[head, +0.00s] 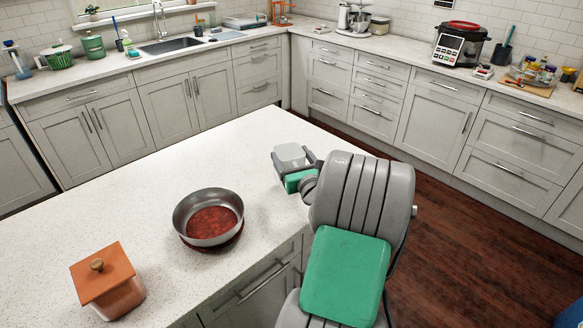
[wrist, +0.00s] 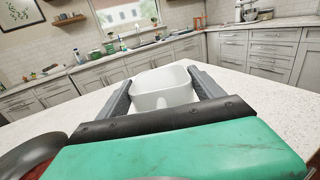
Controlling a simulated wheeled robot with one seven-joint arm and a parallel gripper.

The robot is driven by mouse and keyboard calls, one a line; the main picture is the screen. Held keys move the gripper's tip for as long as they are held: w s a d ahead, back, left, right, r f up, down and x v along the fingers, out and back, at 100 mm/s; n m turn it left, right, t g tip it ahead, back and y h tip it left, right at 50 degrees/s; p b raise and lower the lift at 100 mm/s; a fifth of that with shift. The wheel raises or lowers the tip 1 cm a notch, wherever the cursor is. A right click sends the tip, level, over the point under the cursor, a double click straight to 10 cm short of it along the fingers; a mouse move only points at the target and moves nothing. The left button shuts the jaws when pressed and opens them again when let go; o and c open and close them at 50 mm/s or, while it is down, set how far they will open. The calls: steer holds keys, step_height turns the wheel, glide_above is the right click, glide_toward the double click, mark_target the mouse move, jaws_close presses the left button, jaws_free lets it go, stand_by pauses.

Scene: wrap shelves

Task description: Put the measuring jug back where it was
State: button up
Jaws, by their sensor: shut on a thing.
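A white, open-topped vessel (wrist: 160,88), which looks like the measuring jug, sits between the two fingers of my gripper (wrist: 160,95) in the wrist view. My gripper is shut on it. In the head view the vessel (head: 291,155) shows pale and translucent at the end of my gripper (head: 295,162), over the right part of the white island counter. I cannot tell whether its base touches the counter. Its lower part is partly hidden by my gripper.
A steel pan (head: 208,217) with a reddish inside and an orange lidded pot (head: 107,280) stand on the island counter (head: 130,190). The counter's far middle is clear. Wall counters hold a sink (head: 172,45), a pressure cooker (head: 459,43) and a stand mixer (head: 353,18).

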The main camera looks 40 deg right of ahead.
steer(key=shift+w+d+f, duration=0.1)
steer(key=shift+w+f, duration=0.05)
steer(key=shift+f, duration=1.55)
steer(key=shift+f, duration=0.1)
steer(key=shift+f+b, duration=0.15)
steer(key=shift+b, duration=0.2)
steer(key=o, duration=2.1)
steer(key=shift+r, duration=0.25)
steer(key=b+v, duration=0.1)
steer(key=v, duration=1.1)
steer(key=shift+b, duration=0.3)
